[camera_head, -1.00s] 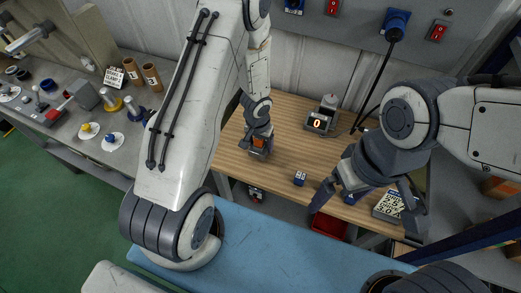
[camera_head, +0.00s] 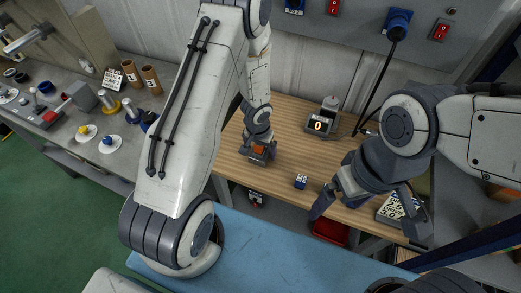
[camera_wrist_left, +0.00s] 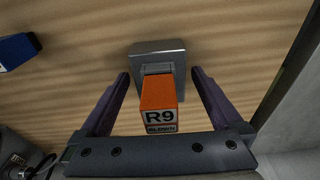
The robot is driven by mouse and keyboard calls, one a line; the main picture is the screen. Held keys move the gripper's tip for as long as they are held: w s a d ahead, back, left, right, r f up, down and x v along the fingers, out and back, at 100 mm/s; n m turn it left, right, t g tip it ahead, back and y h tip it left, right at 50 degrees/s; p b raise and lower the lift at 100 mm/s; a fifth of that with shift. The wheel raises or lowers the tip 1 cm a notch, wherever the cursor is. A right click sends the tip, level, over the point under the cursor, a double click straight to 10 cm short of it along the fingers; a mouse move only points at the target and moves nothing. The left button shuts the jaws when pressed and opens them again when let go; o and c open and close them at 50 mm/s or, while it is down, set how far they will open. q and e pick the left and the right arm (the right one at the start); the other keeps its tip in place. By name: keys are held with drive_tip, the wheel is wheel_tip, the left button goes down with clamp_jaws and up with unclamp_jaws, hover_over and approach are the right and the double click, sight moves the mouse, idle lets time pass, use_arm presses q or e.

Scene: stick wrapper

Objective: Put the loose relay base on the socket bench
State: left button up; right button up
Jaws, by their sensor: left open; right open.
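An orange block marked R9 (camera_wrist_left: 160,100) sits on a grey metal base (camera_wrist_left: 158,50) in the left wrist view. The orange block also shows in the head view (camera_head: 259,151), over the wooden bench (camera_head: 290,150). My left gripper (camera_head: 260,157) is open, with its fingers on both sides of the block and a gap at each side, as the left wrist view (camera_wrist_left: 158,100) shows. I cannot tell which part is the loose relay base. My right gripper (camera_head: 362,203) is open over the bench's front right, apart from the block.
A small blue block (camera_head: 300,182) stands right of my left gripper. A box with a lit 0 (camera_head: 318,125) is behind it. A grey bench (camera_head: 75,130) holds tools at left.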

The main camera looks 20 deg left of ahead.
use_arm(q)
drive_tip(key=r+p, duration=0.3)
drive_tip(key=r, duration=0.1)
drive_tip(key=s+r+p, duration=0.1)
drive_tip(key=r+p, duration=0.2)
drive_tip(key=r, duration=0.1)
drive_tip(key=r+p, duration=0.4)
drive_tip(key=shift+s+r, duration=0.1)
drive_tip(key=shift+s, duration=0.15)
drive_tip(key=f+b, duration=0.3)
drive_tip(key=f, duration=0.1)
drive_tip(key=w+f+b, duration=0.1)
drive_tip(key=f+b, duration=0.6)
drive_tip(key=f, duration=0.1)
drive_tip(key=shift+w+f+b, duration=0.25)
drive_tip(key=shift+f+b, duration=0.1)
drive_tip(key=shift+b, duration=0.05)
wheel_tip(320, 180, up, 2)
drive_tip(key=shift+r+p, duration=0.1)
drive_tip(key=shift+p, duration=0.95)
drive_tip(key=shift+r+p, duration=0.3)
drive_tip(key=shift+f, duration=0.15)
